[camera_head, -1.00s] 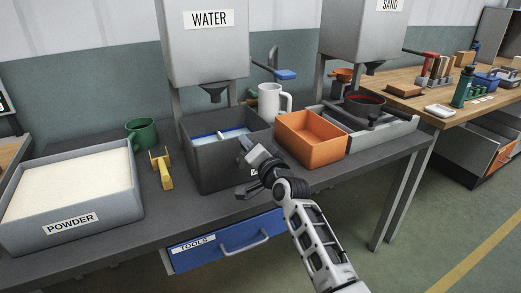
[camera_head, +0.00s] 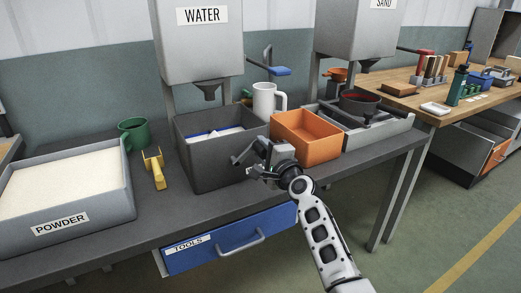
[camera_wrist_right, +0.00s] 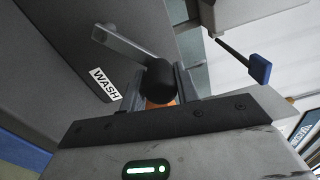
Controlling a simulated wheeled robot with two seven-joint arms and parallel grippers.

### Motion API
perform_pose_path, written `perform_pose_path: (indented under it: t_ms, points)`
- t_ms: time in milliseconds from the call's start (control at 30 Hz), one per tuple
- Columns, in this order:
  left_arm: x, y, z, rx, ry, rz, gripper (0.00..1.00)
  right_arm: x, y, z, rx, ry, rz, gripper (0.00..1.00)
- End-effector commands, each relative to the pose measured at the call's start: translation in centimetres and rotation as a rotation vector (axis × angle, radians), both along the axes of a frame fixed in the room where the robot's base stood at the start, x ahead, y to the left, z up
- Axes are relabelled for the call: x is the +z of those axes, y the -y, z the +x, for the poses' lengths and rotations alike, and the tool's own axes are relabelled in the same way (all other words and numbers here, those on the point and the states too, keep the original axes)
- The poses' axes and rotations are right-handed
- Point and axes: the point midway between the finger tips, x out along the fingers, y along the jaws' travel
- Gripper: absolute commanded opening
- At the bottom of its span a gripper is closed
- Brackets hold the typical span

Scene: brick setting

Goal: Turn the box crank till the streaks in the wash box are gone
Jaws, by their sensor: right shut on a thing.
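The wash box (camera_head: 198,165) is a dark grey open box under the water tank. Its inside (camera_head: 212,134) shows white and blue patches; I cannot make out separate streaks. My left gripper is out of view.
An orange bin (camera_head: 306,145) stands close to the right of my right gripper. A white mug (camera_head: 265,100) is behind. The tools drawer (camera_head: 215,249) is below.

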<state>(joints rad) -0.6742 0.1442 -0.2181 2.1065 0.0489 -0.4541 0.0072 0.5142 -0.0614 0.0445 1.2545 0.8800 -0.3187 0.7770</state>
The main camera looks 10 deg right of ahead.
Motion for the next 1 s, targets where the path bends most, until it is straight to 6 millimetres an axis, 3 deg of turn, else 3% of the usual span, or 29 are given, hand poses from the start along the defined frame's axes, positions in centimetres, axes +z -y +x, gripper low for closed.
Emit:
perform_pose_path:
  t_ms: [33,633,667,733,1000]
  points:
    - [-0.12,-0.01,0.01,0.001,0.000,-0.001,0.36,-0.53,-0.87,-0.14,0.021,-0.016,0.022,0.00]
    - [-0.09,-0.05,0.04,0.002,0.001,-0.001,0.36,-0.45,-0.65,-0.05,0.019,-0.020,0.062,0.00]
    - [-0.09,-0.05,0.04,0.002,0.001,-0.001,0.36,-0.44,-0.65,-0.05,0.019,-0.020,0.062,0.34]
    - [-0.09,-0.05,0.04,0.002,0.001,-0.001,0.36,-0.41,-0.63,-0.04,0.019,-0.019,0.061,0.50]
    - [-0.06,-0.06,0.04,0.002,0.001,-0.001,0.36,-0.31,-0.09,-0.04,0.009,-0.016,0.056,0.50]
